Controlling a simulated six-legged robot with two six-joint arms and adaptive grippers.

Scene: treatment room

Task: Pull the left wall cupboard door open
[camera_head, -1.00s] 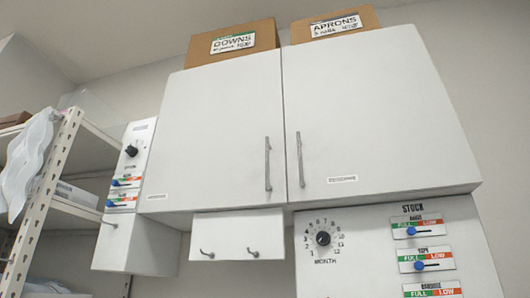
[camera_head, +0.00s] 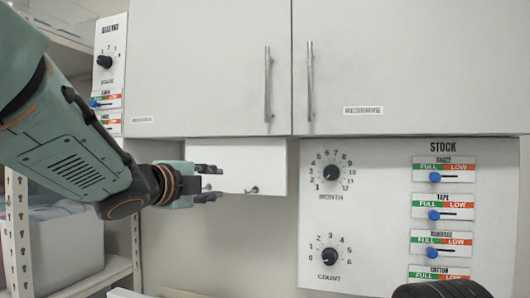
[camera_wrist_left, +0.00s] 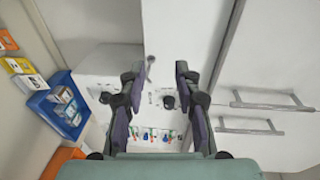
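The left wall cupboard door (camera_head: 195,65) is a plain white panel and looks shut, flush with the right door (camera_head: 410,65). Its vertical metal bar handle (camera_head: 267,84) is near its right edge. My left gripper (camera_head: 208,183) is below the door, in front of the white hook panel, lower and to the left of the handle and apart from it. Its fingers are spread with nothing between them, which also shows in the left wrist view (camera_wrist_left: 160,92). Two bar handles show at the right of that view; I cannot tell which they are. My right gripper's fingers are not seen.
The right door's handle (camera_head: 310,80) is close beside the left one. A stock panel (camera_head: 385,220) with knobs and sliders is below right. A shelf rack with a bin (camera_head: 65,250) stands left. A dark rounded part shows at bottom right.

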